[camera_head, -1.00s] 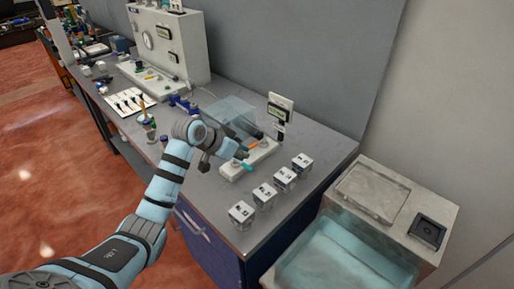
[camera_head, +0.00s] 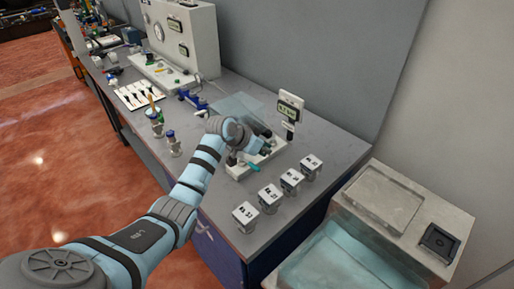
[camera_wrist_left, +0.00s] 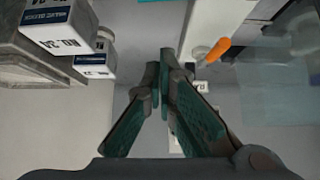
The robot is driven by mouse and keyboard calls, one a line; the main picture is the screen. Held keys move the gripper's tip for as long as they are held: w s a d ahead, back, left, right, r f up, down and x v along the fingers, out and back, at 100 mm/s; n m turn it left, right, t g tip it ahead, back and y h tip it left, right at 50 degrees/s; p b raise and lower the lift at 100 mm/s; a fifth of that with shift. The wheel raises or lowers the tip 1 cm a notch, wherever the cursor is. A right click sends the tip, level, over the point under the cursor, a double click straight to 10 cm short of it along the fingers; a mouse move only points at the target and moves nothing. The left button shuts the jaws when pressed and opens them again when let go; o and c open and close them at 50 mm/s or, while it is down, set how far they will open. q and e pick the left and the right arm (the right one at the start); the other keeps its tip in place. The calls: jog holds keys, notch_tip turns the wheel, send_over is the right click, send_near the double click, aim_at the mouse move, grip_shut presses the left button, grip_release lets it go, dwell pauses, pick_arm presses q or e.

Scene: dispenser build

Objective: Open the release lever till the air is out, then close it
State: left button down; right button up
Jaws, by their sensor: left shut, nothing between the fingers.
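A white station base (camera_head: 236,172) stands on the bench, with a small upright display (camera_head: 289,110) behind it. I cannot tell which handle is the release lever. My left gripper (camera_head: 256,148) is over the station; in its wrist view the fingers (camera_wrist_left: 162,68) are together and empty. They hide part of the station. My right gripper is out of view.
Several white-topped labelled containers (camera_head: 246,216) stand along the front right of the bench, and labelled blocks (camera_wrist_left: 60,25) fill the upper left of the wrist view. A clear panel (camera_wrist_left: 275,85) is at the right there.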

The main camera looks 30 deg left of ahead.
aim_at(250, 163)
pick_arm(q)
jog(key=s+f, duration=0.1)
jog(key=s+f+p, duration=0.1)
jog(key=shift+s+a+f+p, duration=0.3)
jog(key=shift+a, duration=0.1)
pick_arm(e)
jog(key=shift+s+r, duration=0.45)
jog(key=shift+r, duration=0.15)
pick_arm(q)
jog(key=shift+w+d, duration=0.1)
jog(key=shift+d, duration=0.05)
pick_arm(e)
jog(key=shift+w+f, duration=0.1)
